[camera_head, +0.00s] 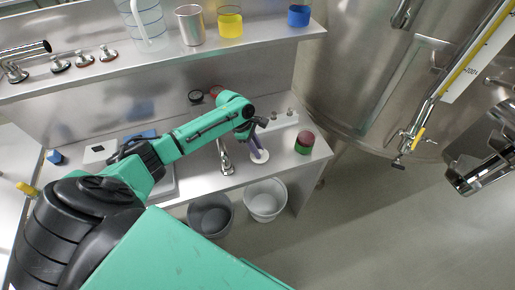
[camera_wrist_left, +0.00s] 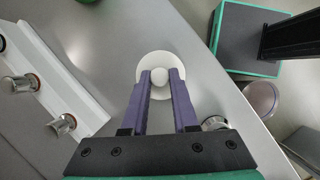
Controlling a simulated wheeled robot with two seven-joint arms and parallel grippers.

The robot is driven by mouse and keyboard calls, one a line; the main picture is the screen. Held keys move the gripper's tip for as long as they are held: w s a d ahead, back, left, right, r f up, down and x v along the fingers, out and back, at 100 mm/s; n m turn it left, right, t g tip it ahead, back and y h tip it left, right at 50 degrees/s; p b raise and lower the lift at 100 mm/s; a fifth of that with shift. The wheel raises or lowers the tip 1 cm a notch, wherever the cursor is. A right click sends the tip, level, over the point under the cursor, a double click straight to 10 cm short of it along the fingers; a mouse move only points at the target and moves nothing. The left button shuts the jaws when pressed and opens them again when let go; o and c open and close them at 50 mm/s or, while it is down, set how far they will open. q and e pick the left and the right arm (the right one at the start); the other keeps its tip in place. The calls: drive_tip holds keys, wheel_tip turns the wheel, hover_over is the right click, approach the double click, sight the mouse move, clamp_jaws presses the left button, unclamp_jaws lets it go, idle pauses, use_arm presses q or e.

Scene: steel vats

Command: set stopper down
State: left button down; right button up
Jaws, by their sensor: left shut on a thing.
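The stopper is a white disc with a round knob (camera_wrist_left: 159,77); in the head view its disc (camera_head: 260,157) shows over the front part of the steel bench. My left gripper (camera_head: 254,147) points down at it, and its purple fingers (camera_wrist_left: 161,84) are shut on the knob in the wrist view. The disc spreads out below the fingertips. I cannot tell whether its underside touches the bench (camera_wrist_left: 205,85) or hangs slightly above it. My right gripper is not in view.
A white rack (camera_head: 281,121) with metal pieces stands behind the stopper. A red and green jar (camera_head: 304,143) is to the right. A tap (camera_head: 225,160) is close on the left. Two buckets (camera_head: 265,200) stand below the bench edge. A shelf (camera_head: 170,52) with vessels runs above.

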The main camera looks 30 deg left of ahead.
use_arm(q)
drive_tip(key=c, duration=0.7)
unclamp_jaws()
drive_tip(key=shift+a+r, duration=0.1)
drive_tip(key=shift+r, duration=0.1)
drive_tip(key=v, duration=1.1)
drive_tip(key=shift+a+r+b, duration=0.15)
drive_tip(key=shift+r+b, duration=0.15)
drive_tip(key=shift+b, duration=0.05)
